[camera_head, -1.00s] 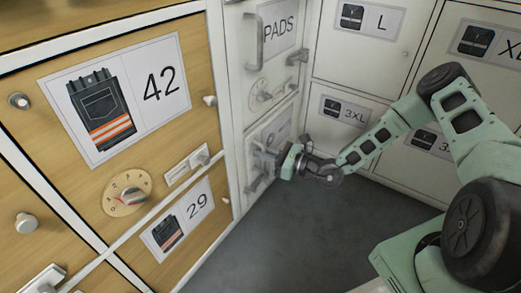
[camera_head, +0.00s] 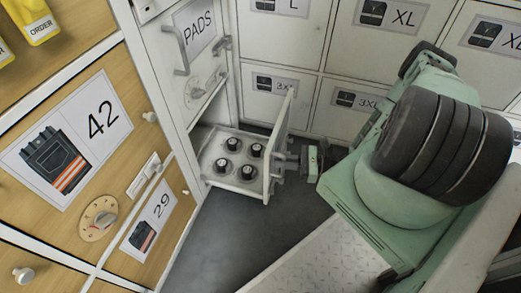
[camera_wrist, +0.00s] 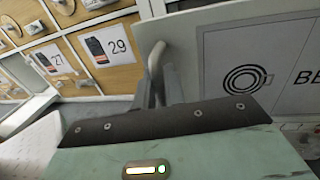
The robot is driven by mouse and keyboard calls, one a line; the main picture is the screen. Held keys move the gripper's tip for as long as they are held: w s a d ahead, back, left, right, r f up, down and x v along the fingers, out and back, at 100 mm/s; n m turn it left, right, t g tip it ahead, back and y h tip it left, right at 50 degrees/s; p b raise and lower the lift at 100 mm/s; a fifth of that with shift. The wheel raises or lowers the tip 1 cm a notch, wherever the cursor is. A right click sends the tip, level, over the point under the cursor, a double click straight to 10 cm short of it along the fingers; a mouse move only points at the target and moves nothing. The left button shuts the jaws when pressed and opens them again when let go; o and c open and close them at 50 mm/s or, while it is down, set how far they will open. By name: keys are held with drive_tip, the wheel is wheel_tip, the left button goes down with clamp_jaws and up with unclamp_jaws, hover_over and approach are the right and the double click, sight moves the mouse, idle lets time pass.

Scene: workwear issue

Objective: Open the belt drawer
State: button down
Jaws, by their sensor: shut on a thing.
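The belt drawer (camera_head: 223,181) is pulled out of the white cabinet below the PADS door. Several black rolled belts (camera_head: 231,145) sit inside it on a pale base. Its front panel (camera_head: 279,140) is seen nearly edge-on in the head view. In the wrist view the panel (camera_wrist: 215,90) carries a label with a coiled-belt picture and letters beginning "BE". My gripper (camera_head: 291,163) is at the outer face of the drawer front. It is shut on the drawer's bar handle (camera_wrist: 157,62), whose upper end shows in the wrist view; the fingers hide the rest.
Wooden drawers labelled 42 (camera_head: 75,140) and 29 (camera_head: 148,228) stand at the left, with knobs and a dial. The PADS door (camera_head: 190,50) is shut above the drawer. White lockers (camera_head: 275,48) line the back. Grey floor (camera_head: 235,235) is clear in front of the drawer.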

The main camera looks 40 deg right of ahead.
drive_tip(key=s+a+v, duration=0.1)
drive_tip(key=v, duration=0.5)
drive_tip(key=shift+s+d+p, duration=0.3)
drive_tip(key=shift+p, duration=0.1)
drive_tip(key=c, duration=1.6)
unclamp_jaws()
drive_tip(key=shift+o, duration=0.2)
drive_tip(key=shift+d, duration=0.1)
drive_tip(key=p+v, duration=0.2)
drive_tip(key=v, duration=1.5)
drive_tip(key=shift+s, duration=0.2)
